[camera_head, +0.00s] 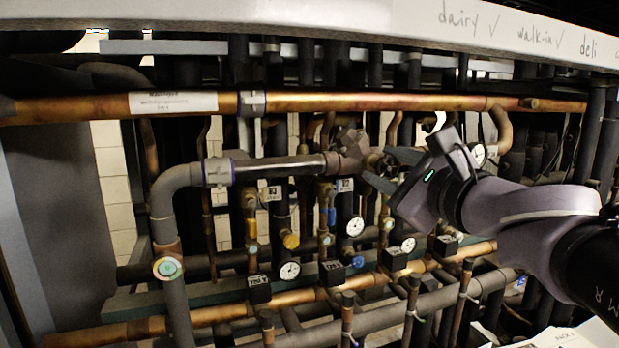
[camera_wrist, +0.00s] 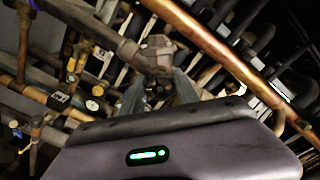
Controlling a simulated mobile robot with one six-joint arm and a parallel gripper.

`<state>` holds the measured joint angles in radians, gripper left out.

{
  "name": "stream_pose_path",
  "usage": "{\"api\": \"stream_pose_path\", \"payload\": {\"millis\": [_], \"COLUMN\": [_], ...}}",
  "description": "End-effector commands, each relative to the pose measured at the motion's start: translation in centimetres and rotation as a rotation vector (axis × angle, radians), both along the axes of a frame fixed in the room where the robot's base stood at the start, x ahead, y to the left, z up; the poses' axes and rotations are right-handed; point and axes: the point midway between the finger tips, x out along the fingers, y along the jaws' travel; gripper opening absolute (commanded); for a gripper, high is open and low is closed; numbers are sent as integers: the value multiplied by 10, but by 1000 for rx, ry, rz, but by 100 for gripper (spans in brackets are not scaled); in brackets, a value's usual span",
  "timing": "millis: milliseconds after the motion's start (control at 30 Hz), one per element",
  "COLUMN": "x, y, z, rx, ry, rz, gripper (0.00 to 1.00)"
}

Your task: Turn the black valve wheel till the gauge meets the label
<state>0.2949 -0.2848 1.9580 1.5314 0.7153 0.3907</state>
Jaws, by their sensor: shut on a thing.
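The valve body (camera_head: 347,152) sits at the right end of the dark horizontal pipe, and it also shows in the wrist view (camera_wrist: 157,52). The black valve wheel (camera_wrist: 158,88) is on the valve's near side, mostly hidden between my fingers. My gripper (camera_head: 378,168) reaches in from the right, its two grey fingers on either side of the wheel and shut on it. A round white gauge (camera_head: 477,155) shows partly behind my gripper. A white printed label (camera_head: 172,102) is on the upper copper pipe. Gauge needles and label print are too small to read.
The copper pipe (camera_head: 370,102) runs across just above my gripper. Several other gauges, including one (camera_head: 355,226), and small valves with yellow or blue caps (camera_head: 290,240) crowd below. A white beam (camera_head: 330,22) with handwriting crosses the top. Free room is narrow among the pipes.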

Motion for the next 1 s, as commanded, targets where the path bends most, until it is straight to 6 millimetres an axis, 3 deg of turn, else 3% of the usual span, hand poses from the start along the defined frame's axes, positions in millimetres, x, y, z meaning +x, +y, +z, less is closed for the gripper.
{"api": "stream_pose_path", "payload": {"millis": [567, 600, 667, 1000], "x": [0, 0, 0, 0], "y": [0, 0, 0, 0], "z": [0, 0, 0, 0], "rx": [-28, -28, -28, -28], "ry": [-9, -9, -9, -9], "rz": [0, 0, 0, 0], "gripper": [0, 45, 57, 59]}}
